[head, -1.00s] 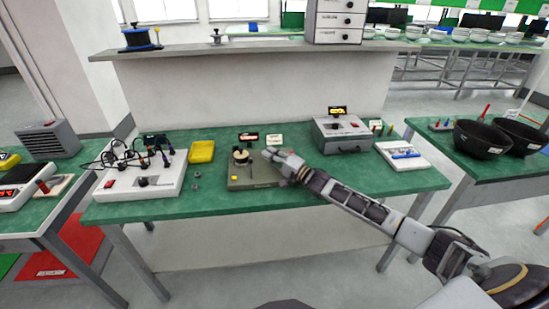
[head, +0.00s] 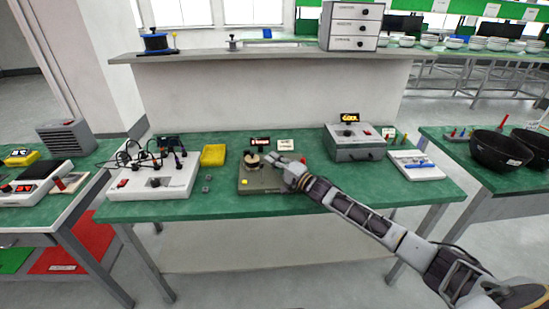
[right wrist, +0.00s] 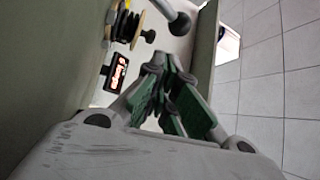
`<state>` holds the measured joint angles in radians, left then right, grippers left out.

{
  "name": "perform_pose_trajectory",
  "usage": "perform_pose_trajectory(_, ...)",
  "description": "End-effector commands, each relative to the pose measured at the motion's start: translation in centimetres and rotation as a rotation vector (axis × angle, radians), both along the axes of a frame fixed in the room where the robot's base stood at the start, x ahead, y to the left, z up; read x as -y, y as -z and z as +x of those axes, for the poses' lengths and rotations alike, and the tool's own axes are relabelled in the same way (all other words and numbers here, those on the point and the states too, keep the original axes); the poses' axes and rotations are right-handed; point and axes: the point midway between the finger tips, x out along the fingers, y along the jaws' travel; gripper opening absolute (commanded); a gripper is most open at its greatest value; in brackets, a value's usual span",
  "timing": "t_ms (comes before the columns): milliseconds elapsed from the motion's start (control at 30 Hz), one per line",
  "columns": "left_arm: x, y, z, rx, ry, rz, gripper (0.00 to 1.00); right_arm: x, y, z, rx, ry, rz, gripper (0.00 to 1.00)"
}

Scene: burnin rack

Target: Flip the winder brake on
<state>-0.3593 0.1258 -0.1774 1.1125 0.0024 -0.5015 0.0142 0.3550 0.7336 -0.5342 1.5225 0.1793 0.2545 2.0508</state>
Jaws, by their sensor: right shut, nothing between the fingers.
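The winder is a low grey-olive box (head: 272,185) near the front middle of the green bench, with a pale round spool (head: 252,160) on top and a yellow spot on its front left. My right gripper (head: 270,159) is over the winder's top, just right of the spool. In the right wrist view its green-padded fingers (right wrist: 170,98) are together and empty. A grey lever with a dark ball knob (right wrist: 180,23) stands just beyond the fingertips, apart from them in the picture. I cannot tell which way the brake is set. My left gripper is out of view.
A small lit display (head: 260,141) and a white label stand behind the winder. A yellow tray (head: 213,155) and a white box with cables (head: 150,185) are to the left. A grey instrument box (head: 355,145) and white tray (head: 415,165) are to the right.

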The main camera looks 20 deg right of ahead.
Motion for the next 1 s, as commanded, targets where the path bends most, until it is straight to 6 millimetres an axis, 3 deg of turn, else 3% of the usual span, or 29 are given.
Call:
perform_pose_trajectory(300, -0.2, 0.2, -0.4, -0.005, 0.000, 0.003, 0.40, -1.1, 0.3, -1.1, 0.001, -0.001, 0.000, 0.00)
perform_pose_trajectory(700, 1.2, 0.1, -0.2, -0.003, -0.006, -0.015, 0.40, -1.1, 0.3, -1.2, 0.000, 0.000, -0.001, 0.00)
perform_pose_trajectory(1000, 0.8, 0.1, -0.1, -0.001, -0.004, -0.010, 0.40, -1.2, 0.2, -1.4, 0.022, 0.000, -0.005, 0.00)
